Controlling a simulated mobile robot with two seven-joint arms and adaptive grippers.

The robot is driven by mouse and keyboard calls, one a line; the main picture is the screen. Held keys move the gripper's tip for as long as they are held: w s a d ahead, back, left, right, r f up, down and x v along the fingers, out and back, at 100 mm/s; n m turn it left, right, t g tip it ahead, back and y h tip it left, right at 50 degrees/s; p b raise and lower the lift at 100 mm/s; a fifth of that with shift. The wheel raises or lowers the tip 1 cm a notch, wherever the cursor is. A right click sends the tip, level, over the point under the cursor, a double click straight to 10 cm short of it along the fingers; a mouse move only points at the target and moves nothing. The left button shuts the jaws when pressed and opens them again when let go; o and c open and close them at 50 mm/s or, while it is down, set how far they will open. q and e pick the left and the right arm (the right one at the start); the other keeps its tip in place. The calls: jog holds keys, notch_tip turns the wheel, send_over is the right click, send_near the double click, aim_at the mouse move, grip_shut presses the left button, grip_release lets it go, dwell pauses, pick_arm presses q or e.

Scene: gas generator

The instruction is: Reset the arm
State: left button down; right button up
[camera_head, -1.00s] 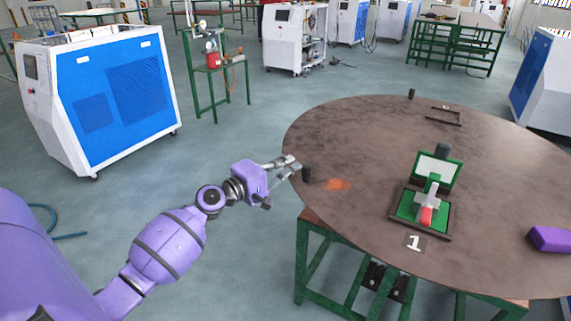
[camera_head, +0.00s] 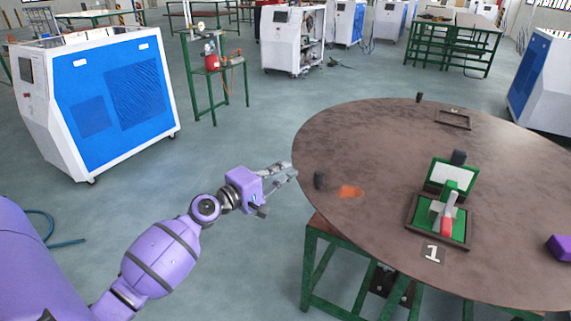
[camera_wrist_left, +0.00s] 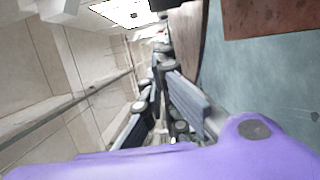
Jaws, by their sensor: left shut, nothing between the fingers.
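My left arm is purple and reaches in from the left in the head view. Its gripper (camera_head: 292,172) is shut and empty, with its tips just off the left edge of the round brown table (camera_head: 370,135). The fingers also show in the left wrist view (camera_wrist_left: 165,72). A small black cylinder (camera_head: 320,180) stands on the table just right of the tips, apart from them.
A purple block shape (camera_head: 560,248) is at the right edge. Open floor (camera_head: 235,265) lies left of the table.

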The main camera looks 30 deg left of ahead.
pick_arm(q)
jog(key=s+d, duration=0.1)
jog(key=s, duration=0.6)
jog(key=s+d+f+m+g+y+p, duration=0.1)
jog(key=s+d+f+m+g, duration=0.15)
jog(key=s+f+m, duration=0.5)
jog(key=s+d+f+m+g+y, duration=0.2)
jog(key=s+d+f+m, duration=0.15)
jog(key=f, duration=0.75)
jog(key=s+d+f+m+g+p, duration=0.1)
jog(key=s+d+f, duration=0.2)
jog(key=s, duration=0.5)
jog(key=s+d+f+m+g+p, duration=0.1)
jog(key=s+d+f, duration=0.3)
jog(key=s, duration=0.4)
jog(key=s+d+f+m+g+y+p, duration=0.1)
jog(key=s+d+f+m+g, duration=0.1)
jog(key=s+f, duration=0.3)
jog(key=s+d, duration=0.1)
jog(key=s, duration=0.3)
jog(key=shift+d+f, duration=0.15)
pick_arm(e)
jog(key=r, duration=0.1)
jog(key=w+r, duration=0.1)
jog(key=r, duration=0.1)
jog(key=shift+a+r, duration=0.2)
jog(key=shift+r, duration=0.05)
jog(key=shift+w+a+r+y, duration=0.2)
jog(key=shift+w+y, duration=0.1)
jog(key=shift+w, duration=0.25)
